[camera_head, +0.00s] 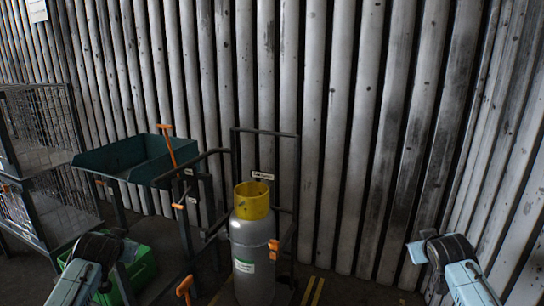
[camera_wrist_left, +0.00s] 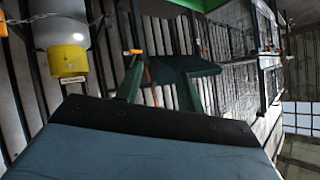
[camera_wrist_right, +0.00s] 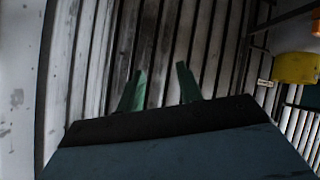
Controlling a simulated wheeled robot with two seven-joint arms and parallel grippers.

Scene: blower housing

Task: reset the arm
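My left gripper (camera_wrist_left: 160,72) shows in the left wrist view with its two green fingers apart and nothing between them. My right gripper (camera_wrist_right: 160,68) shows in the right wrist view, also with its fingers apart and empty. In the head view, parts of my left arm (camera_head: 88,265) and my right arm (camera_head: 455,265) stand at the lower left and lower right, apart from each other. The fingers cannot be made out in the head view. Neither gripper visibly touches anything.
A grey gas cylinder (camera_head: 253,260) with a yellow collar (camera_head: 252,200) stands upright on a dark trolley in the middle. Left are a dark green tray (camera_head: 130,160), a wire cage (camera_head: 40,130) and a green crate (camera_head: 143,270). A corrugated wall (camera_head: 340,120) closes the back.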

